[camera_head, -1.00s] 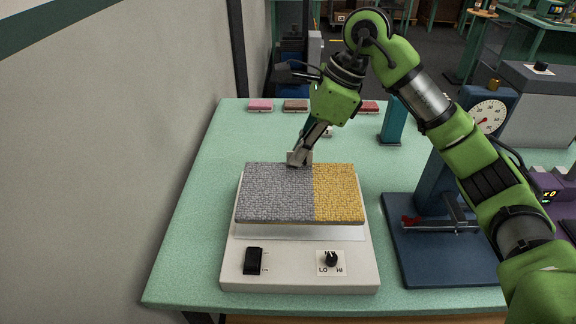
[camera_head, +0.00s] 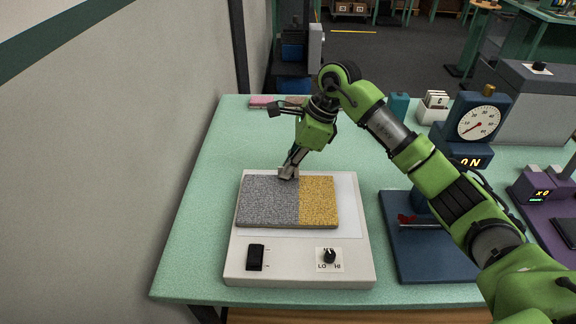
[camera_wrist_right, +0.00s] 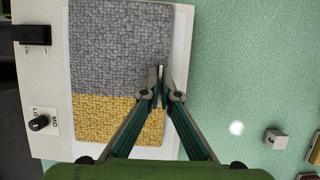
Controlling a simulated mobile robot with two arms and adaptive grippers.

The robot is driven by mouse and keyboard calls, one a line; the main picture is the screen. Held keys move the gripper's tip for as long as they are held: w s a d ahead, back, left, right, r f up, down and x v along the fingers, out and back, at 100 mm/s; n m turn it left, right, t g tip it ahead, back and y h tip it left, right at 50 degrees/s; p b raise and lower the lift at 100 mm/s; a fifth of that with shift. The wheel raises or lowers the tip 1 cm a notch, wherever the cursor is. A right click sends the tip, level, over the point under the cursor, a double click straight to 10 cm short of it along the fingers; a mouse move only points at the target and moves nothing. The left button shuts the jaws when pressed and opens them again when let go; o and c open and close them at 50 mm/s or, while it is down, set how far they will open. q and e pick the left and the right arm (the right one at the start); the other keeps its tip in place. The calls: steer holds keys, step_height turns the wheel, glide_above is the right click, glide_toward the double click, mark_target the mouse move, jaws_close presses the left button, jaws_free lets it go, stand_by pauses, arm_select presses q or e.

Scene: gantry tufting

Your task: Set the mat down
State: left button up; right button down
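The mat (camera_head: 268,203), grey on the left and yellow on the right, lies flat at or just above the pale plate of the white machine (camera_head: 300,262); I cannot tell if it touches all over. It sits toward the plate's left, leaving plate bare at right and front. My right gripper (camera_head: 288,174) is at the mat's far edge, its fingers close together on that edge. In the right wrist view the fingertips (camera_wrist_right: 160,85) meet the edge of the mat (camera_wrist_right: 115,50) on the grey part. My left gripper is out of view.
A blue press with a dial (camera_head: 478,122) stands to the right, its base (camera_head: 430,265) beside the machine. Pink and brown blocks (camera_head: 262,101) lie at the table's back. A grey wall is close on the left. The green table (camera_head: 205,190) is clear left of the machine.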

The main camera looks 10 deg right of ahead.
steer(key=shift+f, duration=0.25)
steer(key=c, duration=2.3)
jaws_free()
steer(key=shift+r, duration=0.1)
steer(key=shift+r, duration=0.2)
steer(key=p+v, duration=0.6)
steer(key=v, duration=0.6)
steer(key=shift+w, duration=0.1)
